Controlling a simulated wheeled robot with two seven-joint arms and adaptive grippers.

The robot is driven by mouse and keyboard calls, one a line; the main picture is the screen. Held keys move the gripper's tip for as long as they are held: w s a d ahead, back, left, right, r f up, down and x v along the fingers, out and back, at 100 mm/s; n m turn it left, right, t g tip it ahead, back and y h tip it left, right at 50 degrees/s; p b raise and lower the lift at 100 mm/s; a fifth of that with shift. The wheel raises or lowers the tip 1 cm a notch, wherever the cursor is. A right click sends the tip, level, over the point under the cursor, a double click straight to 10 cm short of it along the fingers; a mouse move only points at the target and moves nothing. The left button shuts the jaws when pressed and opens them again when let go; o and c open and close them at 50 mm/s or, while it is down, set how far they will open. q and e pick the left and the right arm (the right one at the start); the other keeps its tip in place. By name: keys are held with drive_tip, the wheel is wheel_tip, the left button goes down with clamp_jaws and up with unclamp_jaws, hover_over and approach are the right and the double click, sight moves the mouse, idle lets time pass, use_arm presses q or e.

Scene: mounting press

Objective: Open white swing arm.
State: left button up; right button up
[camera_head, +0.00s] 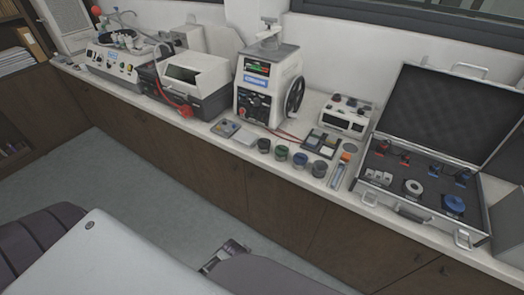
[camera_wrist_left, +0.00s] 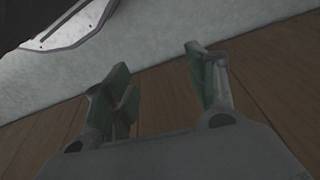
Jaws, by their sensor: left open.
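The white mounting press (camera_head: 268,88) stands on the counter, with a black handwheel on its right side and a control panel in front. The white swing arm (camera_head: 270,35) sits on top of the press and appears to lie across it; the details are too small to tell. My left gripper (camera_wrist_left: 155,78) is open and empty in the left wrist view, its green-padded fingers spread apart above the floor and wooden cabinet fronts. It is away from the press, which does not show in that view. I cannot make out my right gripper.
Left of the press are a white-lidded machine (camera_head: 195,82) and a polisher (camera_head: 120,60). Several small jars (camera_head: 281,153) and a control box (camera_head: 347,115) stand to the right. An open case (camera_head: 412,213) fills the counter's right end.

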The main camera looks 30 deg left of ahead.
use_arm(q)
drive_tip(key=w+r+t, duration=0.2)
drive_tip(key=w+r, duration=0.4)
drive_tip(key=r, duration=0.6)
drive_tip(key=w+r+t, duration=0.1)
drive_tip(key=w+r, duration=0.5)
drive_tip(key=r, duration=0.6)
drive_tip(key=w+a+r+t+h, duration=0.15)
drive_tip(key=w+r+t, duration=0.35)
drive_tip(key=w+r, duration=1.1)
drive_tip(key=w+a+r+t, duration=0.4)
drive_tip(key=w+a+r, duration=0.5)
drive_tip(key=w+r, duration=0.4)
drive_tip(key=w+a+r+t, duration=0.1)
drive_tip(key=w+a+r, duration=0.1)
drive_tip(key=a+r, duration=0.4)
drive_tip(key=w+a+r+n+t, duration=0.1)
drive_tip(key=w+a+r+t, duration=0.1)
drive_tip(key=a+r, duration=0.4)
wheel_tip(320, 180, up, 5)
drive_tip(key=shift+w+a+f+p, duration=0.15)
drive_tip(key=shift+w+p, duration=0.2)
drive_tip(key=shift+p, duration=0.05)
use_arm(e)
drive_tip(key=shift+a+r, duration=0.45)
drive_tip(key=shift+a, duration=0.2)
